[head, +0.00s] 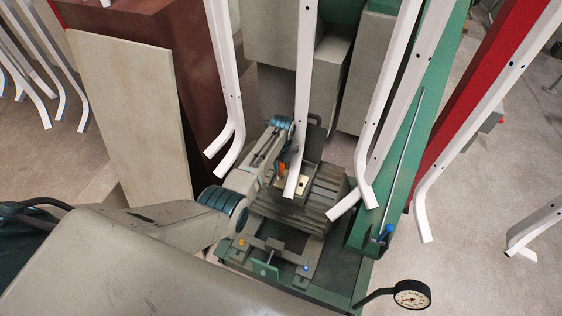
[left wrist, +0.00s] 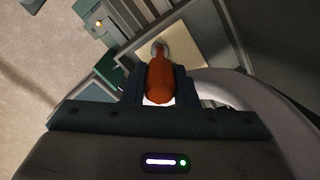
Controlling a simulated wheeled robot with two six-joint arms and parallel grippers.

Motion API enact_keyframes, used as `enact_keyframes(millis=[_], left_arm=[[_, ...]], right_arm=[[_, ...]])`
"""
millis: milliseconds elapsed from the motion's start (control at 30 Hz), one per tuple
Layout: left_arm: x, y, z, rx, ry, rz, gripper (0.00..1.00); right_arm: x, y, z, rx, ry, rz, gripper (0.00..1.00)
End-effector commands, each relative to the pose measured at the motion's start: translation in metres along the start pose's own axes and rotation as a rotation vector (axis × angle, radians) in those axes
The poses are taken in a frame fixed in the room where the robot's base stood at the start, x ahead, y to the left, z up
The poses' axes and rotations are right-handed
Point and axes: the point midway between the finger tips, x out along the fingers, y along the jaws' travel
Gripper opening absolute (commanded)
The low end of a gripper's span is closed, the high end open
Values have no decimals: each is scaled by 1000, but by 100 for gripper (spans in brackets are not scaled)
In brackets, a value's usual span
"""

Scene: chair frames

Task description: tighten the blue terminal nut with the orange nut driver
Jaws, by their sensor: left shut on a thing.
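My left gripper (head: 281,166) is over the grey vise-like block, partly hidden behind a hanging white chair tube. It is shut on the orange nut driver (head: 282,169). In the left wrist view the orange handle of the driver (left wrist: 160,80) is between the two dark fingers, and its metal end points away toward a cream plate (left wrist: 185,48). A small blue piece (head: 305,267) sits on the front right of the green machine base; it is too small to tell whether it is the terminal nut. My right gripper is not in view.
White bent chair tubes (head: 305,80) hang around the work spot. A small orange piece (head: 242,241) sits at the base's front left. A dial gauge (head: 411,294) stands at the front right. A blue-ended rod (head: 386,236) leans along the green column.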

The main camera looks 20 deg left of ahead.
Motion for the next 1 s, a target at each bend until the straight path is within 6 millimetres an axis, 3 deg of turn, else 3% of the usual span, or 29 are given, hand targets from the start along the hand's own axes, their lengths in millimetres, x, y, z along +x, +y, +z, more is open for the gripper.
enact_keyframes(millis=[267, 600, 867, 1000], left_arm=[[-2, 0, 1, 0, -1, -1, 0], [-16, 0, 1, 0, -2, -1, 0], [-14, 0, 1, -5, -1, -1, 0], [-15, -1, 1, -247, -1, 7, 0]], right_arm=[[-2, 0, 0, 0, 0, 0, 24], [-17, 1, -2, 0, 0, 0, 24], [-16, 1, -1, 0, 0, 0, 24], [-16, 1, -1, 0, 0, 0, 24]])
